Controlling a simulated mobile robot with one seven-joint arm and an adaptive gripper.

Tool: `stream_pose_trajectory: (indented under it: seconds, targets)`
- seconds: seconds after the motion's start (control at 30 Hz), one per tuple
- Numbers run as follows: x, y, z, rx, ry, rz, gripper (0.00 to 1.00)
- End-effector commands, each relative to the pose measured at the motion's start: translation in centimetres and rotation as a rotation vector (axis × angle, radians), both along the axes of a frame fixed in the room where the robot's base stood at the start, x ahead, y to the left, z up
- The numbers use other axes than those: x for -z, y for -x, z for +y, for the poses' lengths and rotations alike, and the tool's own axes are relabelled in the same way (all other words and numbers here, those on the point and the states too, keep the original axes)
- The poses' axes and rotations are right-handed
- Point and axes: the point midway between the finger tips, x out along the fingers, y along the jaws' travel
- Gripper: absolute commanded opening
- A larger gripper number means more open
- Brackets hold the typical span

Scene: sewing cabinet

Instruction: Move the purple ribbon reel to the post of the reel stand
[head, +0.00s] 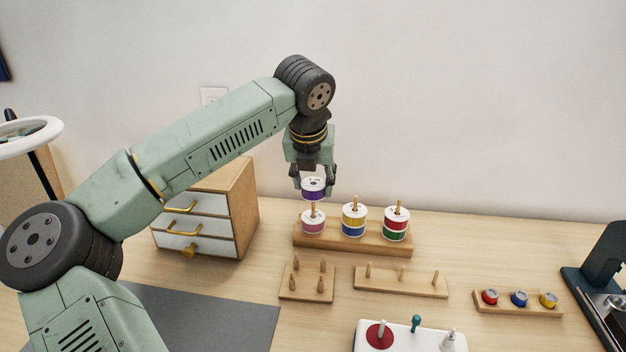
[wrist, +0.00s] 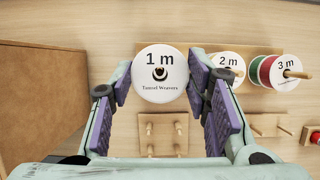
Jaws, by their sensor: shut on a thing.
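The purple ribbon reel (head: 313,190) has white end discs and is held between the fingers of my gripper (head: 314,182). In the wrist view, the white top disc of this reel (wrist: 160,88) reads "1 m" and sits between the purple finger pads. The wooden reel stand (head: 345,242) has three posts, each with reels on it. The held reel is upright above the left post (head: 313,209), which rises from a pink reel (head: 313,225). A gap shows between the purple and pink reels. I cannot tell whether the post tip enters the purple reel's hole.
The yellow-and-blue reels (head: 354,222) and red-and-green reels (head: 396,226) stand right of the held reel. A small drawer cabinet (head: 245,205) is on the left. Two low peg boards (head: 290,296) (head: 390,285) lie in front. A bobbin rack (head: 518,308) is at right.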

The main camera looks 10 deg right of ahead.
Motion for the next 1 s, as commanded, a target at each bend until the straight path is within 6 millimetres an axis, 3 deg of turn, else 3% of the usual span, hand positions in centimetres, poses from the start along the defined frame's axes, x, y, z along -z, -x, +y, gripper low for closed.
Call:
stream_pose_trajectory:
  seconds: [0.93,0.97,1.0]
  targets:
    - [1.8,0.0,0.0,0.000,0.001,0.000,0.22]
    - [1.8,0.0,0.0,0.000,0.001,0.000,0.44]
    - [1.8,0.0,0.0,0.000,0.001,0.000,0.47]
